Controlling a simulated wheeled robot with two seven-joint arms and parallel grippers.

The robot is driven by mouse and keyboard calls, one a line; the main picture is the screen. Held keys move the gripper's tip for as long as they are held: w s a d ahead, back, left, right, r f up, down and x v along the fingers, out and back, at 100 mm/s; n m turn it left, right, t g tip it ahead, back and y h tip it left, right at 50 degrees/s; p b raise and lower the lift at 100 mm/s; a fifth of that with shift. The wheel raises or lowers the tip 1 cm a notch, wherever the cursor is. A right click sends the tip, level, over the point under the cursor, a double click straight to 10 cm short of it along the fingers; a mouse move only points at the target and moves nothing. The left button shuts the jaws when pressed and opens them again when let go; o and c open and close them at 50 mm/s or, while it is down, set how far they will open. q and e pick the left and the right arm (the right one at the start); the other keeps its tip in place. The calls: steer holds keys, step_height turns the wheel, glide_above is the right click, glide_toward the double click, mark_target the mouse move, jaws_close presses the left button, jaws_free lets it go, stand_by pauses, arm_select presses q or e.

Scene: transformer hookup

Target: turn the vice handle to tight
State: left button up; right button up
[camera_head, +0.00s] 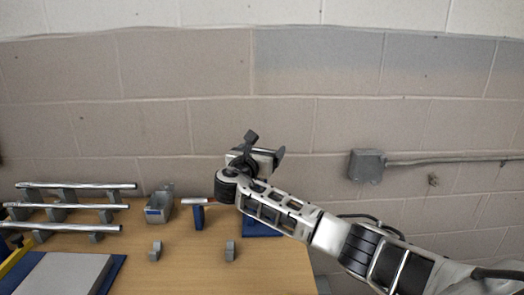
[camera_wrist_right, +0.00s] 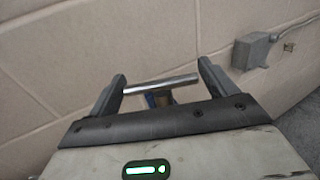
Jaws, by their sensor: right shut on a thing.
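My right gripper (camera_head: 266,147) is at the upper middle of the head view, above the right part of the bench. In the right wrist view, a bright metal bar (camera_wrist_right: 160,84) spans between its two dark fingers, and the gripper is shut on it. The bar looks like the vice handle. A little blue and tan shows behind the bar. In the head view a blue block (camera_head: 262,229), apparently the vice, sits at the bench's right end, mostly hidden by my right arm. How tight the handle is cannot be seen. My left gripper is not in view.
Several metal rods (camera_head: 75,186) lie on grey supports at the left. Two small grey brackets (camera_head: 231,250) stand in front. A wall box (camera_head: 367,165) with conduit is at right.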

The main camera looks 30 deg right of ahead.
steer(key=o, duration=0.9)
steer(key=shift+c, duration=0.2)
arm_select(q)
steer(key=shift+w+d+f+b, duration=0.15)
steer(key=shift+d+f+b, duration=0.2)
steer(key=shift+b, duration=0.6)
arm_select(e)
steer(key=v, duration=1.6)
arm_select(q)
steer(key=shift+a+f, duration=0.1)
